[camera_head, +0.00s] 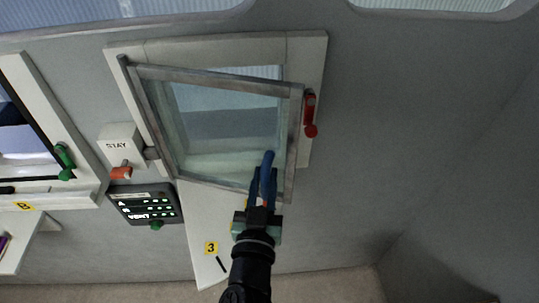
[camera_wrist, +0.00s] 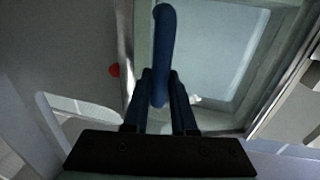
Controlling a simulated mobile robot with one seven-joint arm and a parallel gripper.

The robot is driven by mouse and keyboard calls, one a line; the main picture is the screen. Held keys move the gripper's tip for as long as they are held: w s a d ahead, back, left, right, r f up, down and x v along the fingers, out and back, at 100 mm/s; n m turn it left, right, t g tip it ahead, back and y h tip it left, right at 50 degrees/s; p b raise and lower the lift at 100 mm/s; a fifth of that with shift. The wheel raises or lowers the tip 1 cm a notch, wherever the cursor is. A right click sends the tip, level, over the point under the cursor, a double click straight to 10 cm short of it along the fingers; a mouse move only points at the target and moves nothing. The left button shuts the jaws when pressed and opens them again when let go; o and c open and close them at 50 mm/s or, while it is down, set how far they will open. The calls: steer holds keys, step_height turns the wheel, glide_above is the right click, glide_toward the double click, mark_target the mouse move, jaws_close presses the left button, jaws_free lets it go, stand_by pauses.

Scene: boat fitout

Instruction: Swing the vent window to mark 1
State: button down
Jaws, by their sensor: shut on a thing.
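The vent window (camera_head: 222,75) is a grey-framed glass sash, swung out at an angle from its pale wall frame (camera_head: 315,55). Its blue handle (camera_head: 268,160) stands at the lower right of the sash; in the wrist view the handle (camera_wrist: 164,40) rises between my fingers. My gripper (camera_head: 264,190) is shut on the blue handle, and it also shows in the wrist view (camera_wrist: 160,95). A yellow plate marked 3 (camera_head: 211,248) sits with a black line on the pale board (camera_head: 198,225) below the window. I cannot see mark 1.
A white STAY box (camera_head: 118,140) with an orange knob (camera_head: 121,173) is left of the sash. A dark panel (camera_head: 145,204) with lit rows is below it. A red catch (camera_head: 310,115) is on the frame's right. A second window with a green catch (camera_head: 64,160) is far left.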

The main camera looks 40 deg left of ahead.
steer(key=c, duration=0.7)
jaws_free()
steer(key=shift+c, duration=0.2)
steer(key=shift+s+d+f+b, duration=0.15)
steer(key=shift+s+d+b, duration=0.05)
steer(key=shift+s+b, duration=0.3)
steer(key=b+v, duration=0.6)
steer(key=v, duration=0.6)
steer(key=shift+w, duration=0.1)
